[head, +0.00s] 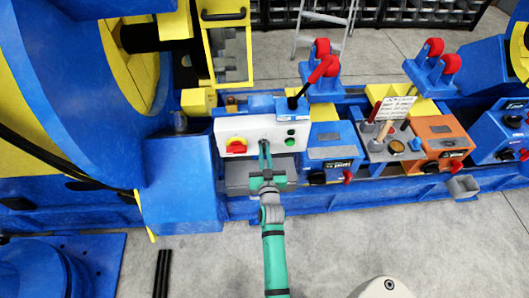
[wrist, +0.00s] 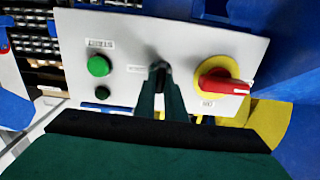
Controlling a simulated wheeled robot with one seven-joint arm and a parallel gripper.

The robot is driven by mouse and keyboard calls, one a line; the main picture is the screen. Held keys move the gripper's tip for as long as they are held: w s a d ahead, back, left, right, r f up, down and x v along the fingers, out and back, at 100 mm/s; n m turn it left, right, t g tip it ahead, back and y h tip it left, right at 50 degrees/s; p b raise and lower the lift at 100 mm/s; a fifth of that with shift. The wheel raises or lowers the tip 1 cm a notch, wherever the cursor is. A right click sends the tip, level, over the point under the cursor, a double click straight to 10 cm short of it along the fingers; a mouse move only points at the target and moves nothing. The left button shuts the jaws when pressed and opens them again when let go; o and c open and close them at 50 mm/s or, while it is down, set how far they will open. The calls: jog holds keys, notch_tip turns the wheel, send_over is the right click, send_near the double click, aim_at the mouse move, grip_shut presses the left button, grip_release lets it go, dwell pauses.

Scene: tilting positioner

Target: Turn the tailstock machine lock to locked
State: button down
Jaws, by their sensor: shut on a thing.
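A light grey control panel (head: 258,125) stands in front of my gripper (head: 264,147); the panel also fills the upper part of the wrist view (wrist: 120,25). In the wrist view my gripper (wrist: 160,80) is shut on a small dark knob (wrist: 159,66) at the middle of the panel, between a green button and a red rotary switch. The fingers hide most of the knob, so its lock position cannot be told. The labels beside it are too small to read. In the head view the fingers cover the knob.
A red switch on a yellow plate (wrist: 222,83) sits close beside the fingers. A green button (wrist: 98,66) and a small dark green button (wrist: 102,92) lie on the other side. A blue box (head: 182,180) and grey-topped box (head: 330,150) flank the panel. The floor in front is mostly clear.

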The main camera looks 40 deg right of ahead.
jog(key=m, duration=0.4)
jog(key=shift+s+d+m, duration=0.1)
jog(key=shift+m, duration=0.2)
jog(key=shift+d+f+m, duration=0.1)
jog(key=shift+f+m, duration=0.05)
jog(key=shift+m, duration=3.1)
jog(key=shift+f+m, duration=0.1)
jog(key=shift+m, duration=3.15)
jog(key=shift+s, duration=0.1)
jog(key=c, duration=1.8)
grip_release()
